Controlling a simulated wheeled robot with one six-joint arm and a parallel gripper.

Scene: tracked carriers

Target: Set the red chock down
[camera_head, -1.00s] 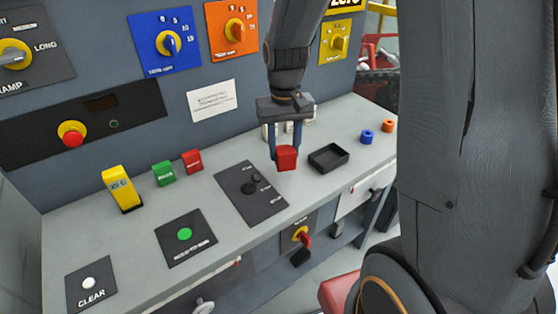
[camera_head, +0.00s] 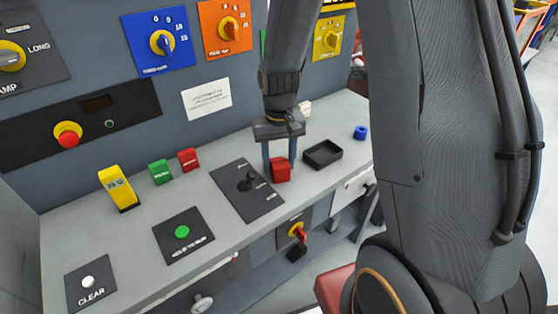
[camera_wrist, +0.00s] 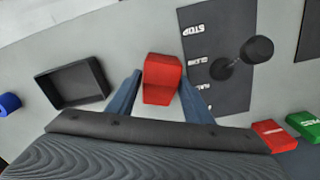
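The red chock (camera_head: 281,170) is a small red block standing on the grey bench top, between the dark control plate and the black tray. My gripper (camera_head: 279,160) is above it, pointing down, with its two blue fingers on either side of it. In the wrist view the chock (camera_wrist: 162,80) lies between the fingertips of my gripper (camera_wrist: 161,77). A narrow gap shows between the left finger and the chock, so the fingers look open. The right finger is very close to it. The chock's underside is hidden.
The empty black tray (camera_head: 322,154) stands just right of the chock. The dark plate (camera_head: 246,190) with a black knob lies to its left. Red (camera_head: 188,160) and green (camera_head: 160,172) blocks, and a yellow one (camera_head: 118,188), stand further left. A blue ring (camera_head: 360,132) is at the right.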

